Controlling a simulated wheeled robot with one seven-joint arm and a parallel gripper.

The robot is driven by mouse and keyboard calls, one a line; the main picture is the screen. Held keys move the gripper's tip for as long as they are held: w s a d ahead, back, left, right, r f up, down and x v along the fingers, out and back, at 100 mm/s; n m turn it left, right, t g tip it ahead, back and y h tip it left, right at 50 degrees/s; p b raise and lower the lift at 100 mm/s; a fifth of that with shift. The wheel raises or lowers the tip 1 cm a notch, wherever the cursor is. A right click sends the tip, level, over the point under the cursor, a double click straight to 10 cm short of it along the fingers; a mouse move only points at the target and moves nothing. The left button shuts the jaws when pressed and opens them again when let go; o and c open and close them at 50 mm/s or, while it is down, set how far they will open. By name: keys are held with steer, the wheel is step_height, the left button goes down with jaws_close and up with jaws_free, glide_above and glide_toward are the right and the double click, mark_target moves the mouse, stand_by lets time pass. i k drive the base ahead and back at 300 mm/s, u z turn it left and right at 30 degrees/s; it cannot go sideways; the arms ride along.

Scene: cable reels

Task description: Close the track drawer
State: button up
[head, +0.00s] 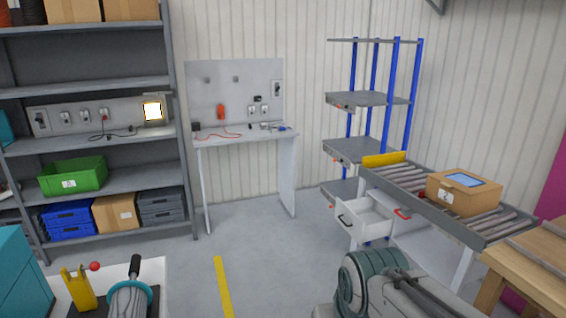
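The track drawer (366,217) is a white drawer under the left end of the roller conveyor (420,202). It is pulled out, and its open top shows an empty-looking inside. A dark handle (345,222) is on its front panel. My arm shows as grey and teal links at the bottom of the head view, in front of and below the drawer. My gripper is not visible, so its state and its place relative to the drawer are hidden.
A cardboard box (463,192) and a yellow block (384,159) are on the conveyor. A wooden table (535,262) stands at the right. A blue-posted rack (391,90) stands behind the drawer. The grey floor (270,245) left of the drawer is clear.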

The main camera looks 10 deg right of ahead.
mark_target(366, 219)
steer(key=z, duration=0.25)
steer(key=i, duration=2.15)
steer(key=z, duration=0.65)
steer(key=i, duration=0.65)
steer(key=z, duration=0.45)
